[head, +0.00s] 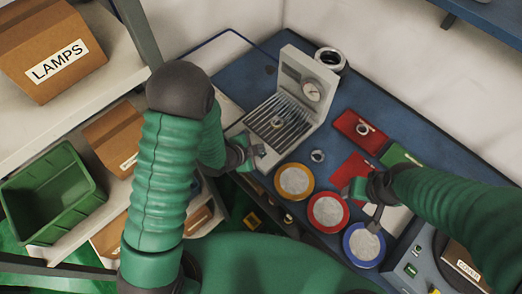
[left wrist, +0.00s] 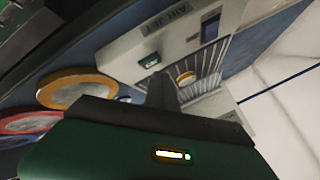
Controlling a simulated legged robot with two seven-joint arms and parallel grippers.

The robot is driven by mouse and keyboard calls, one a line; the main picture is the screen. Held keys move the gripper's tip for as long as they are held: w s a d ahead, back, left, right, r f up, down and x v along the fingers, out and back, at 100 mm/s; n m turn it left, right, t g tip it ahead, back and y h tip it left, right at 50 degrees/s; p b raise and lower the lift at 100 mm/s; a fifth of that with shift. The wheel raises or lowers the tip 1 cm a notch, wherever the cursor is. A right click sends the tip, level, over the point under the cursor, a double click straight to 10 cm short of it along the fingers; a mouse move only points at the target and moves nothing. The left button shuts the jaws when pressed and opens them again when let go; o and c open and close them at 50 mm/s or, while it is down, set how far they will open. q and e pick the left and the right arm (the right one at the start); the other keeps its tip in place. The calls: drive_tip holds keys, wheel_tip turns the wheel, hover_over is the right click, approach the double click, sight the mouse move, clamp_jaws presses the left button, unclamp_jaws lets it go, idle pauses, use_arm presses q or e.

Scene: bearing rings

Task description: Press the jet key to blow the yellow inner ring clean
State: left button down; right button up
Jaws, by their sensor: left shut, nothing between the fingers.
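The grey air jet station (head: 318,113) stands on the blue bench in the head view, with a gauge and a slatted grille. The ring (head: 277,122) lies on the grille; in the left wrist view it looks yellow (left wrist: 186,78). A dark green key (left wrist: 149,61) sits on the station's front below the AIR JET lettering in the left wrist view. My left gripper (head: 257,152) is shut and empty at the station's front edge. Its finger (left wrist: 162,90) is close to the key; I cannot tell whether they touch. My right gripper (head: 373,217) is over the blue-rimmed dish, its jaws unclear.
Yellow-rimmed (head: 295,181), red-rimmed (head: 328,212) and blue-rimmed (head: 364,245) dishes line the bench's front edge. A small loose ring (head: 317,156) lies near the station. A red tray (head: 360,130) lies to its right. A green crate (head: 50,195) sits on the left shelf.

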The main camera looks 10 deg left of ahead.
use_arm(q)
wheel_tip(320, 180, up, 5)
drive_tip(key=p, duration=0.4)
idle(0.5)
idle(0.4)
drive_tip(key=s+a+r+n+g+y, duration=0.2)
drive_tip(key=a+r+n+y, duration=0.1)
drive_tip(key=a+r+n, duration=0.25)
drive_tip(key=s+a+r+n+g, duration=0.1)
drive_tip(key=s+r+n, duration=0.1)
drive_tip(key=s+n, duration=0.2)
drive_tip(key=s+a+r+n+g+y, duration=0.1)
drive_tip(key=s+a+r+n+g, duration=0.1)
drive_tip(key=s+n, duration=0.3)
drive_tip(key=s+r, duration=0.1)
drive_tip(key=s, duration=0.2)
drive_tip(key=shift+s+a+r+g, duration=0.15)
drive_tip(key=shift+s+r+g, duration=0.15)
drive_tip(key=shift+s, duration=0.05)
drive_tip(key=shift+s, duration=0.15)
